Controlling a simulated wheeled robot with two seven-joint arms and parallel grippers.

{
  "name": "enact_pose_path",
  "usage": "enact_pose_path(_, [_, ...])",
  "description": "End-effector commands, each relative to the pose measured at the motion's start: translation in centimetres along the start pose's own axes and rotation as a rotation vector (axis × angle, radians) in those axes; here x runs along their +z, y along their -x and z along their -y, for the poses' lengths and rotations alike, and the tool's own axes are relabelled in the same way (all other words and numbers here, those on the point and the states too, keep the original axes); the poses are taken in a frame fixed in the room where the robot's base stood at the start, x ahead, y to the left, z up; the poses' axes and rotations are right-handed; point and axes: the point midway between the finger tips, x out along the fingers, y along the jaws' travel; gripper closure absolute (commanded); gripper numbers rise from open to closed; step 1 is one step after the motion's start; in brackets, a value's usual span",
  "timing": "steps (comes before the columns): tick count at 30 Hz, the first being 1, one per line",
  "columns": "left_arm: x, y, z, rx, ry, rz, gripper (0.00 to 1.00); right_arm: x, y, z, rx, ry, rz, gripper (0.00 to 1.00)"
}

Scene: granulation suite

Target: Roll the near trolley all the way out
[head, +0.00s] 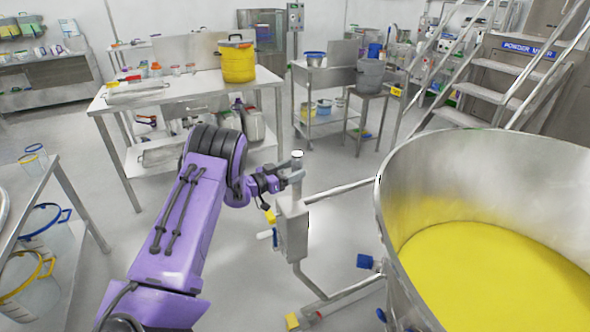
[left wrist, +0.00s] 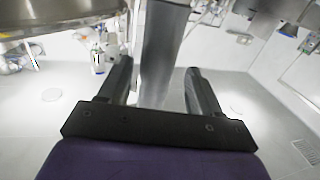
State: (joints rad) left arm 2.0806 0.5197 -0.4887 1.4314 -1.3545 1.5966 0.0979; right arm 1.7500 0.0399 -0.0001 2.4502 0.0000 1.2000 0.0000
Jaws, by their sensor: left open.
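The near trolley is a wide steel bowl (head: 400,200) of yellow powder (head: 490,275) on a low wheeled frame (head: 345,295). An upright steel post with a grey box (head: 292,225) stands at its left side. My left gripper (head: 288,176) is at the upper part of this post, below its pale top. In the left wrist view the grey post (left wrist: 164,45) stands between the two open fingers of my left gripper (left wrist: 160,82). I cannot tell whether either finger touches it. My right gripper is not in view.
A steel table (head: 180,92) with a yellow drum (head: 237,60) stands behind my left arm. A cart (head: 325,75) is further back. Metal stairs (head: 490,88) rise behind the bowl. A shelf (head: 38,190) with jars is at the left edge.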

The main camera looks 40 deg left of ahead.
Motion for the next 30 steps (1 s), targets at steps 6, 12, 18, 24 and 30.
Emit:
enact_pose_path(6, [0.2,5.4,0.1,-0.006,0.002,-0.002,0.36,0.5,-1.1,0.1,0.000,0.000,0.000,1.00])
enact_pose_path(12, [0.0,8.4,0.0,-0.003,0.000,-0.003,0.36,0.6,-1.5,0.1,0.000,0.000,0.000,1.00])
enact_pose_path(18, [-0.1,8.9,0.0,-0.003,-0.001,-0.002,0.36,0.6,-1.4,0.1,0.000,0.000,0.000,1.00])
enact_pose_path(24, [0.2,8.4,-0.7,-0.018,0.017,0.008,0.72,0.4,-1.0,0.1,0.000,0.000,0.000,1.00])
enact_pose_path(30, [7.5,8.1,-9.3,-0.245,0.225,0.227,1.00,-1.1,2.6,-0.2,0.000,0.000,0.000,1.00])
